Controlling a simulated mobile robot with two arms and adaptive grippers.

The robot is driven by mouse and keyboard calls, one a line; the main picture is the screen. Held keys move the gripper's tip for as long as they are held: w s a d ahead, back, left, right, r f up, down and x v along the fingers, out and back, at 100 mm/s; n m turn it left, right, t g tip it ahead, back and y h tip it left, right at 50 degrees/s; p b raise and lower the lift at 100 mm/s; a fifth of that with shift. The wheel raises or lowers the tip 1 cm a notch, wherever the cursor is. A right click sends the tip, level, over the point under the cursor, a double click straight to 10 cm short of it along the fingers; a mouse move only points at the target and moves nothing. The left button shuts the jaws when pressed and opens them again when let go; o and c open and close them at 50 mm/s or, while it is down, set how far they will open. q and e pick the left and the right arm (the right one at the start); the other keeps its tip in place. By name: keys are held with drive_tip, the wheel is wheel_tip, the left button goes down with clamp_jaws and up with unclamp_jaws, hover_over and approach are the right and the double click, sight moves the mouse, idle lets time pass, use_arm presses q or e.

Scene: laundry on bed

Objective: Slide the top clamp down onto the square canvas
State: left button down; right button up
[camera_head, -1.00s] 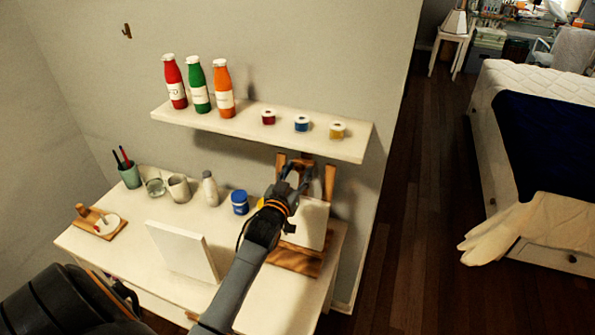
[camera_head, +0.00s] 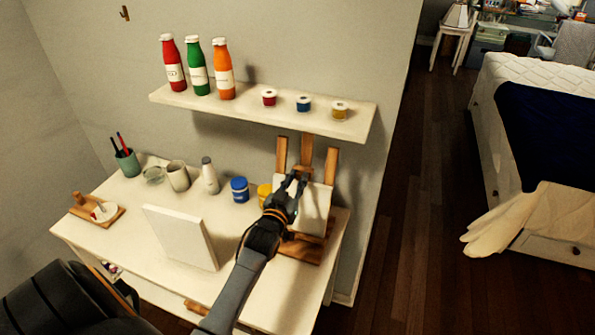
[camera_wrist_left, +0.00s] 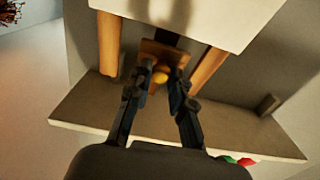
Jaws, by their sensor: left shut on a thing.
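The wooden easel (camera_head: 331,165) stands at the right end of the desk, under the shelf. The square white canvas (camera_head: 316,205) rests on it, partly hidden by my left gripper (camera_head: 296,178). The top clamp (camera_head: 303,168) is a small wooden block on the easel's middle post, by the canvas's upper edge. My right gripper is out of view.
A wall shelf (camera_head: 240,118) with bottles and small paint pots hangs above the desk (camera_head: 120,235). A second white canvas (camera_head: 180,237) stands on the desk left of my arm. A blue jar (camera_head: 239,190) and a yellow jar (camera_head: 264,193) stand close left of the gripper.

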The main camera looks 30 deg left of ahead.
use_arm(q)
drive_tip(key=f, duration=0.2)
drive_tip(key=shift+s+d+f+b, duration=0.1)
drive_tip(key=shift+s+f+b, duration=0.2)
drive_tip(key=shift+s+f, duration=0.05)
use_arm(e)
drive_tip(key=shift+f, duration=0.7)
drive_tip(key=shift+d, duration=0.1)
use_arm(q)
drive_tip(key=c, duration=1.2)
unclamp_jaws()
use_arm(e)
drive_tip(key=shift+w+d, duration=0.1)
use_arm(q)
drive_tip(key=v, duration=1.2)
drive_tip(key=shift+w, duration=0.1)
